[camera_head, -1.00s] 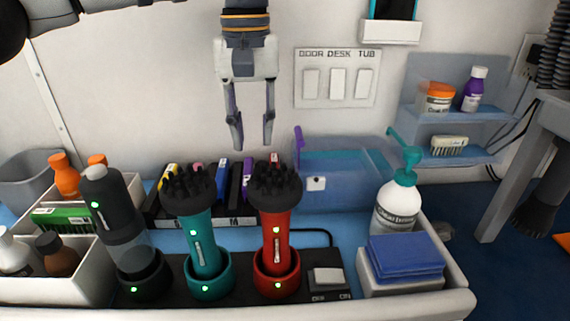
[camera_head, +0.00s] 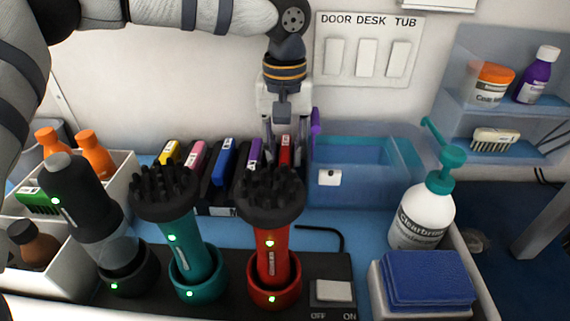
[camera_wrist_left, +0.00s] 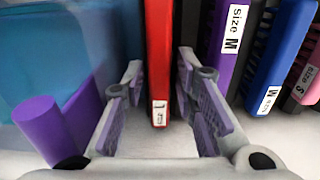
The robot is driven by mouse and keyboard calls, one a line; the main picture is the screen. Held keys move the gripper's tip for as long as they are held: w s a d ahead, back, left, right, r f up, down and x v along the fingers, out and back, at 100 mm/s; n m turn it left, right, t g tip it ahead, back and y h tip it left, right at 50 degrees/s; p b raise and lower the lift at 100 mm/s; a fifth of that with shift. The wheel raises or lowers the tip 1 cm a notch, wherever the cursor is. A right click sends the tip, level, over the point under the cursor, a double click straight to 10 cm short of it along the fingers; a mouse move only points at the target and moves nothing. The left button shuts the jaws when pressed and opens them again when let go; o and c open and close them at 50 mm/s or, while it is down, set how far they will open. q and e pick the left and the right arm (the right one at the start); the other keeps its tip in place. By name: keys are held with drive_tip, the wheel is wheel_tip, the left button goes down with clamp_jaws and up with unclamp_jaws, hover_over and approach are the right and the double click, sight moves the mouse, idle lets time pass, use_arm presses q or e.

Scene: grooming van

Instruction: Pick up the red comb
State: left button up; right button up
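The red comb (camera_head: 286,151) stands upright in a black rack (camera_head: 232,208), at the right end of a row of coloured pieces. In the left wrist view the red comb (camera_wrist_left: 158,65) has a white label on its near edge. My left gripper (camera_head: 284,150) is down at the rack, behind the red brush handle's dark bristle head. In the left wrist view its fingers (camera_wrist_left: 163,115) are open, one on each side of the red comb's lower edge, with gaps visible. My right gripper is not in view.
Teal (camera_head: 185,240) and red (camera_head: 271,250) brush handles stand in chargers in front. A purple comb (camera_wrist_left: 230,45) is close beside the fingers. A pump bottle (camera_head: 422,212) stands to the right.

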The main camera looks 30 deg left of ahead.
sight(284, 152)
use_arm(q)
drive_tip(key=shift+f, duration=0.1)
clamp_jaws()
drive_tip(key=shift+w+r, duration=0.1)
drive_tip(key=shift+r, duration=0.3)
wheel_tip(284, 152, up, 3)
drive_tip(key=s+a+r+p, duration=0.3)
drive_tip(key=s+a+r, duration=0.4)
drive_tip(key=s+r, duration=0.2)
drive_tip(key=s, duration=0.2)
drive_tip(key=shift+s+a, duration=0.4)
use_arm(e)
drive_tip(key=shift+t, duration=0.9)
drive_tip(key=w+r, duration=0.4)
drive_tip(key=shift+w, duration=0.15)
use_arm(q)
drive_tip(key=shift+r, duration=0.1)
